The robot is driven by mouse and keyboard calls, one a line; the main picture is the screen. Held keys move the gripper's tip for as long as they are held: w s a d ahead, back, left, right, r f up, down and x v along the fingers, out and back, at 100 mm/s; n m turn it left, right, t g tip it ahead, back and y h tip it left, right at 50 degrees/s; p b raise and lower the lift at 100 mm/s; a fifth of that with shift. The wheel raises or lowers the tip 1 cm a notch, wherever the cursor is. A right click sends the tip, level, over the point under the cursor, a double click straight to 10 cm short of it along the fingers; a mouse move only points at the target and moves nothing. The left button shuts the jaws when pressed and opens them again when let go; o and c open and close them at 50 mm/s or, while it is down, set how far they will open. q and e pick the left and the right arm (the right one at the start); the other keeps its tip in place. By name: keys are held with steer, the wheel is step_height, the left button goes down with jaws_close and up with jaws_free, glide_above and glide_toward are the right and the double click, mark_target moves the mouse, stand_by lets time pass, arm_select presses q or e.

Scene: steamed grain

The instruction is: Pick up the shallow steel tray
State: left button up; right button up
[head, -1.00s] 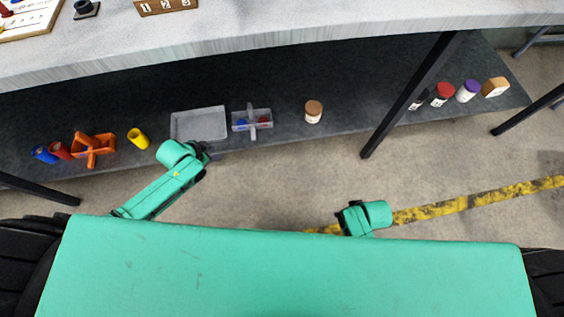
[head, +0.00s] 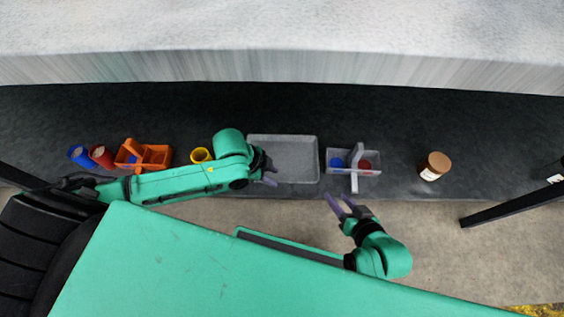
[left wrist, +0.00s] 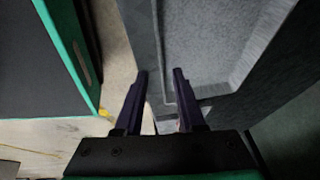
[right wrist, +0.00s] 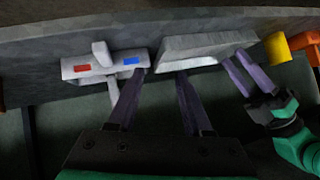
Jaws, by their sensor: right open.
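The shallow steel tray (head: 300,178) is grey and empty, lying on the dark lower shelf. It also shows in the left wrist view (left wrist: 205,40) and the right wrist view (right wrist: 190,46). My left gripper (head: 271,174) is at the tray's left end, near its front corner. In the left wrist view its fingers (left wrist: 159,72) are apart, with the tray's rim showing between them; I cannot tell whether they touch it. My right gripper (head: 338,202) is open and empty, in front of the shelf, to the right of the tray and apart from it.
A brown-lidded jar (head: 434,166) is farther right. A yellow cup (head: 200,155) and an orange caddy (head: 150,157) are left. The pale tabletop (head: 280,30) overhangs the shelf.

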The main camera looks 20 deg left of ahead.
arm_select(q)
steer(key=shift+w+d+f, duration=0.15)
steer(key=shift+d+f, duration=0.05)
steer(key=shift+f, duration=0.3)
steer(key=b+x, duration=0.3)
steer(key=x, duration=0.1)
steer(key=shift+w+d+f+b, duration=0.1)
steer(key=shift+w+f+b, duration=0.1)
steer(key=shift+f+b, duration=0.1)
steer(key=shift+r, duration=0.1)
arm_select(e)
steer(key=a+f+t, duration=0.2)
steer(key=f, duration=0.1)
steer(key=shift+s+f+m+t+y, duration=0.1)
steer(key=shift+f+m+t+y, duration=0.05)
steer(key=shift+m+t+y, duration=0.2)
arm_select(q)
jaws_close()
